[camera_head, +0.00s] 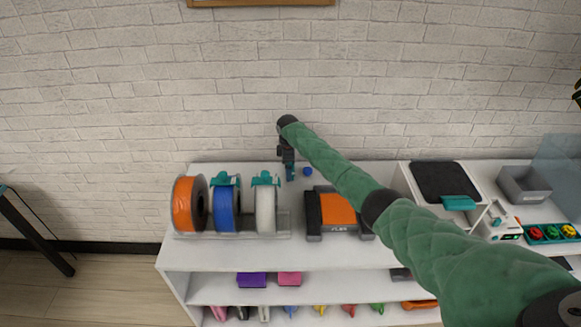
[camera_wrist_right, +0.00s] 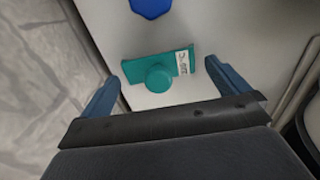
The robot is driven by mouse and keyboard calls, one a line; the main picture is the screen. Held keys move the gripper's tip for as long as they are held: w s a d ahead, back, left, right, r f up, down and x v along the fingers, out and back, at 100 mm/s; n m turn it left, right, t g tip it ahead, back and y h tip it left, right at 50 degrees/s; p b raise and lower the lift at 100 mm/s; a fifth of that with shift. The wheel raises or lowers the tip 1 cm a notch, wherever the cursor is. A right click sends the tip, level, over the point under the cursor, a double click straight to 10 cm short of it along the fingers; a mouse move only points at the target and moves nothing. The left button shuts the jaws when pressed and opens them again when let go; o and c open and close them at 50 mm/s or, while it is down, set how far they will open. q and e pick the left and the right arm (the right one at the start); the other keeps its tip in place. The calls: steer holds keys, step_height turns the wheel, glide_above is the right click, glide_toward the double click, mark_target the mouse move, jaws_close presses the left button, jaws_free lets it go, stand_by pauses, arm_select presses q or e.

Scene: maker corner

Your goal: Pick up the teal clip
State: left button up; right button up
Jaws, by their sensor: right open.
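A teal clip (camera_wrist_right: 160,70) with a round knob and a small white printed label lies on the white shelf top in the right wrist view. My right gripper (camera_wrist_right: 163,75) is open, its blue fingers on either side of the clip's ends. The clip's right end is close to one fingertip; I cannot tell whether they touch. In the head view my right gripper (camera_head: 290,173) points down at the back of the shelf top, and the clip there is hidden or too small to make out. My left gripper is not in view.
A blue piece (camera_wrist_right: 151,7) lies close by, also in the head view (camera_head: 307,171). Orange (camera_head: 184,206), blue (camera_head: 226,209) and white (camera_head: 265,209) spools stand left, with teal parts on the latter two. An orange-and-grey box (camera_head: 338,210) stands right. A brick wall is behind.

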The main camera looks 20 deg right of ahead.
steer(key=shift+f, duration=0.2)
steer(key=c, duration=0.9)
steer(key=shift+r, duration=0.1)
